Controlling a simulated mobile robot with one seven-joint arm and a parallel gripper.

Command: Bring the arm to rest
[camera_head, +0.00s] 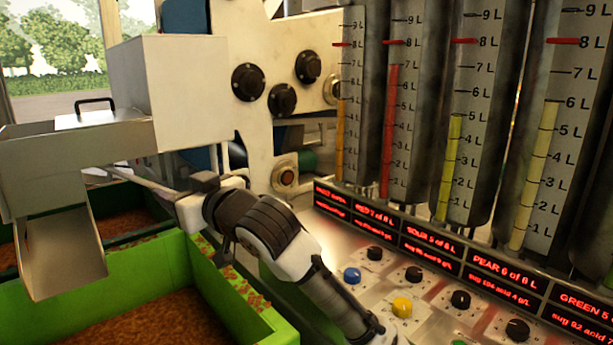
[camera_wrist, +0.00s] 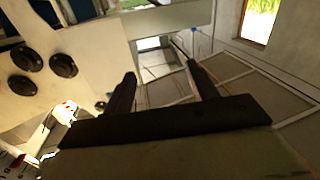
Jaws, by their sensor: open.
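My arm (camera_head: 270,228) reaches from the lower right of the head view up and left, over the edge of a green bin. Its wrist end is beside the metal chute (camera_head: 60,250); the fingers are hard to make out there. In the wrist view my gripper (camera_wrist: 161,85) shows two dark fingers spread wide apart. Nothing is between them. Behind them are grey panels and a pale frame, apart from the fingers.
Green bins (camera_head: 150,265) of brown pulp stand below the arm. A control panel with a blue button (camera_head: 352,275), a yellow button (camera_head: 402,307) and black knobs lies right of it. Level gauges (camera_head: 450,120) rise behind. A white machine with black knobs (camera_head: 248,82) stands behind the arm.

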